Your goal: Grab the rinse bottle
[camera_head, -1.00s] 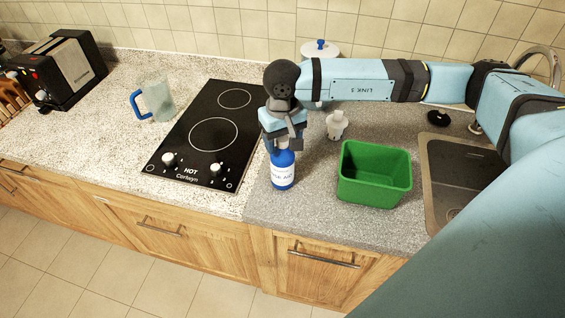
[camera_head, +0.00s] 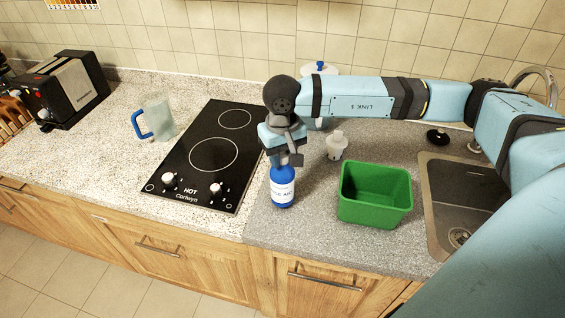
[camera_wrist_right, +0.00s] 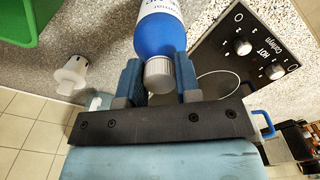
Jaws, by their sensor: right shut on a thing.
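The rinse bottle (camera_head: 283,187) is blue with a white label and stands upright on the grey counter, just right of the cooktop. My right gripper (camera_head: 283,160) comes down on it from above and is shut around its top. In the right wrist view the bottle (camera_wrist_right: 160,38) lies between the two blue fingers of my right gripper (camera_wrist_right: 160,80), with its white cap (camera_wrist_right: 159,74) toward the palm. The bottle's top is hidden by the gripper in the head view. My left gripper is not in view.
A green bin (camera_head: 375,195) stands right of the bottle, with a sink (camera_head: 455,200) beyond it. A small white bottle (camera_head: 337,145) stands behind. The black cooktop (camera_head: 205,155) is to the left, then a blue-handled pitcher (camera_head: 158,118) and a toaster (camera_head: 65,90).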

